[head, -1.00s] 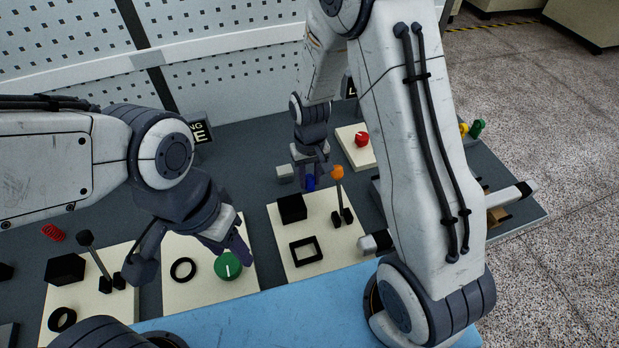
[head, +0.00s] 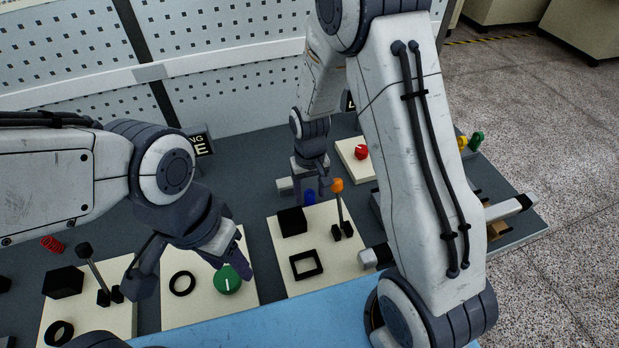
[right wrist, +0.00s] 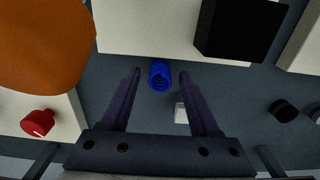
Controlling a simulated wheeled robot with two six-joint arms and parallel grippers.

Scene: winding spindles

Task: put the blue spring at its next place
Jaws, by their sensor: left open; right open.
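The blue spring (head: 309,196) stands out small and dark blue on the grey bench, just behind the middle cream board. In the right wrist view the blue spring (right wrist: 160,76) lies near the board's edge, between my right gripper's fingertips (right wrist: 160,74). Those fingers are apart, with a gap on both sides of the spring. In the head view my right gripper (head: 310,187) partly hides the area around it. My left gripper (head: 196,278) is open and empty over the left boards, one finger close to a green knob (head: 229,279).
The middle cream board (head: 330,215) carries a black block (head: 292,221), a black square frame (head: 306,265) and an orange-topped lever (head: 337,186). A red knob (head: 361,152) sits on a board behind. A red spring (head: 52,244) lies far left.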

